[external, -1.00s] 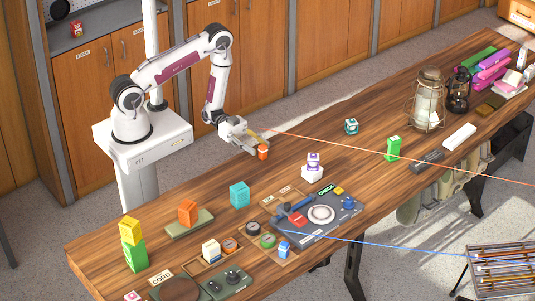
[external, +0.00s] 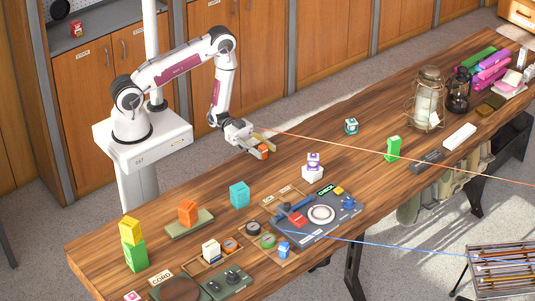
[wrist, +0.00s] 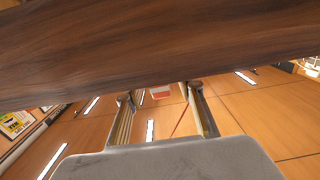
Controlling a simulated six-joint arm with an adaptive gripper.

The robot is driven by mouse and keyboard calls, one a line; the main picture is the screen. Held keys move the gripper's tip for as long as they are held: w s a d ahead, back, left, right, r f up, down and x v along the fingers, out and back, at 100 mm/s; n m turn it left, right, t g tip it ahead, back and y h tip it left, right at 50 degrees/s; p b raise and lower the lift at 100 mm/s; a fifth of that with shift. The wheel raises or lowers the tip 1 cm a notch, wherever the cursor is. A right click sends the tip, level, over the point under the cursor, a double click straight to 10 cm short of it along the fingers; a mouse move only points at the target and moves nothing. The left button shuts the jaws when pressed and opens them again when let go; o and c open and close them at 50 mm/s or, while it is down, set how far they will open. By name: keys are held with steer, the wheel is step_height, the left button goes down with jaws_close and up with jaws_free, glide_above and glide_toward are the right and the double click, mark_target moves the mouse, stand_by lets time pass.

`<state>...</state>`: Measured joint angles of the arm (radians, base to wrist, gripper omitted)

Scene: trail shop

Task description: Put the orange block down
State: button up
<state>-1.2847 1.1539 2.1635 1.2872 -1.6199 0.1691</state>
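A small orange block (external: 262,151) is at the fingertips of my gripper (external: 266,144), at the back edge of the wooden table, in the external view. The near finger partly hides it. The fingers look spread apart around it. In the wrist view my gripper (wrist: 160,95) shows two fingers well apart, with a small reddish and white patch between them; I cannot tell whether that is the block. Whether the block rests on the table is not clear. A larger orange block (external: 187,212) stands on a green tray (external: 203,222) at the left.
A teal block (external: 239,194) stands left of my gripper on the table (external: 330,128). A white block with a purple-marked piece (external: 312,170) and a teal-and-white cube (external: 351,126) stand to the right. A green block (external: 393,149) is farther right. Bare wood lies around my gripper.

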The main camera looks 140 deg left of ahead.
mark_target(263, 146)
jaws_close()
steer(key=shift+r, duration=0.15)
steer(key=shift+r, duration=4.85)
